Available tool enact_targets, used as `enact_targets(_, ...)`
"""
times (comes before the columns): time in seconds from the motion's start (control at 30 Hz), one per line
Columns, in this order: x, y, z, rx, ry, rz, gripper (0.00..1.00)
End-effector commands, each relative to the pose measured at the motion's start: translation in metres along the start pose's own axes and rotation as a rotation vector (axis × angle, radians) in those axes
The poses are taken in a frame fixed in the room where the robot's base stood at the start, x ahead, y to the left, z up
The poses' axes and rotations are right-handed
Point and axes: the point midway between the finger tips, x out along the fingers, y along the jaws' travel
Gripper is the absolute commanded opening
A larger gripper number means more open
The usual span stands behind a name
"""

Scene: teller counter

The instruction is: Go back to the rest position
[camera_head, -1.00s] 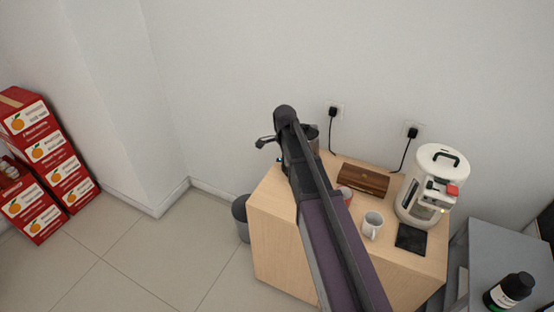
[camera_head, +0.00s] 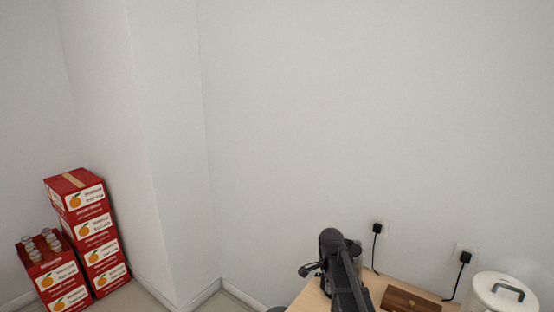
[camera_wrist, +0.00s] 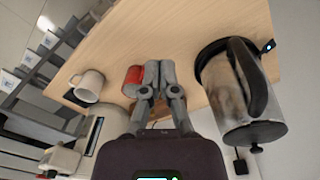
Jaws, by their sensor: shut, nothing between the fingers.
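My gripper (camera_wrist: 151,80) shows in the wrist view with its two grey fingers together and nothing between them. It is over the wooden cabinet top (camera_wrist: 185,40), close beside a red cylindrical container (camera_wrist: 133,80); I cannot tell if they touch. In the head view my dark arm reaches up from the bottom edge over the cabinet, and I cannot make out the fingers there. A metal kettle (camera_wrist: 222,92) with a black handle is to the right of my gripper in the wrist view.
A white mug (camera_wrist: 90,84) stands left in the wrist view. In the head view a brown wooden box (camera_head: 408,300) and a white coffee machine (camera_head: 502,292) stand right of my arm, near two plugs. Stacked red cartons (camera_head: 90,228) are at far left.

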Motion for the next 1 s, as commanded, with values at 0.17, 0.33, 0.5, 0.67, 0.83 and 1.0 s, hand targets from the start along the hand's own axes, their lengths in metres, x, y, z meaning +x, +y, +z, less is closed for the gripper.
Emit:
enact_targets(0.17, 0.002, 0.037, 0.013, -0.242, -0.005, -0.010, 0.00)
enact_targets(0.33, 0.004, 0.067, 0.024, -0.484, -0.007, -0.021, 0.00)
enact_targets(0.5, 0.005, 0.097, 0.035, -0.727, -0.008, -0.033, 0.00)
enact_targets(0.67, 0.006, 0.125, 0.044, -0.949, -0.006, -0.044, 0.00)
enact_targets(0.83, 0.007, 0.146, 0.052, -1.137, -0.002, -0.054, 0.00)
enact_targets(1.0, 0.008, 0.156, 0.055, -1.234, 0.001, -0.059, 0.00)
